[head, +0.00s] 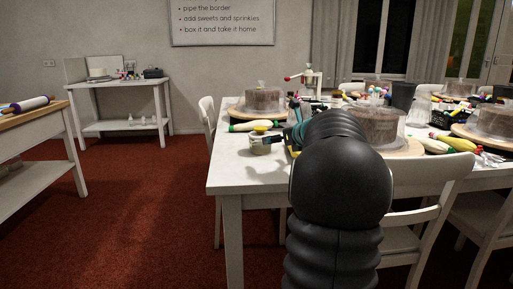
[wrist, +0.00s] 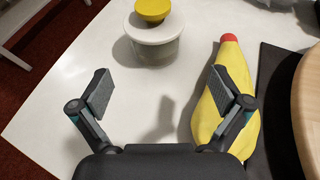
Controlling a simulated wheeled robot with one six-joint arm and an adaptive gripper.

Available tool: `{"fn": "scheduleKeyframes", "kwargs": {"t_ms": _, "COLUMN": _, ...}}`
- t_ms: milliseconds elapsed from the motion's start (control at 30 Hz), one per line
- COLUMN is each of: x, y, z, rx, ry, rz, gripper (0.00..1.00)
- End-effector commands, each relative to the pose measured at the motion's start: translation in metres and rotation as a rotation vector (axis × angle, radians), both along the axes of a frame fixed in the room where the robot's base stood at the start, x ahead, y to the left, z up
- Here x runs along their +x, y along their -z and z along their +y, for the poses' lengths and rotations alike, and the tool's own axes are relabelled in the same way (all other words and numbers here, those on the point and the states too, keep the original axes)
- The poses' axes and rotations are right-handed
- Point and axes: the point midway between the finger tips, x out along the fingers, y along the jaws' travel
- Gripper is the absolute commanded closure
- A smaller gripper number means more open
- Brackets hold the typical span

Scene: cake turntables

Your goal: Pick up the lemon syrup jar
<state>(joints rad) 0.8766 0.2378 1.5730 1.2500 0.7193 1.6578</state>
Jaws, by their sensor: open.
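The lemon syrup jar (wrist: 155,48), pale with a white lid and a yellow knob-like top, stands upright on the white table (wrist: 60,110) at the upper middle of the wrist view. In the head view the jar (head: 261,145) stands near the table's left front corner, just left of my arm. My gripper (wrist: 163,92) is open and empty, its two fingers spread below the jar in the wrist view. The jar is beyond the fingertips and apart from them. In the head view my arm hides most of the gripper.
A yellow piping bag with a red tip (wrist: 228,85) lies right of the jar, partly under my right finger in the wrist view. A dark mat (wrist: 274,90) and a wooden turntable (wrist: 309,110) are further right. A green-and-white piping bag (head: 255,126) lies behind the jar.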

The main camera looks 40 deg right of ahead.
Motion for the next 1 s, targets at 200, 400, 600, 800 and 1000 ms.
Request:
{"fn": "scheduleKeyframes", "kwargs": {"t_ms": 200, "x": 0.039, "y": 0.017, "z": -0.002, "rx": 0.000, "ry": -0.006, "rz": 0.003, "gripper": 0.00}}
{"fn": "scheduleKeyframes", "kwargs": {"t_ms": 400, "x": 0.059, "y": 0.025, "z": -0.006, "rx": -0.002, "ry": -0.004, "rz": 0.002, "gripper": 0.00}}
{"fn": "scheduleKeyframes", "kwargs": {"t_ms": 600, "x": 0.066, "y": 0.028, "z": -0.006, "rx": -0.002, "ry": -0.004, "rz": 0.002, "gripper": 0.00}}
{"fn": "scheduleKeyframes", "kwargs": {"t_ms": 800, "x": 0.088, "y": 0.038, "z": -0.005, "rx": -0.003, "ry": -0.006, "rz": 0.003, "gripper": 0.00}}
{"fn": "scheduleKeyframes", "kwargs": {"t_ms": 1000, "x": 0.110, "y": 0.046, "z": -0.008, "rx": -0.004, "ry": -0.005, "rz": 0.003, "gripper": 0.00}}
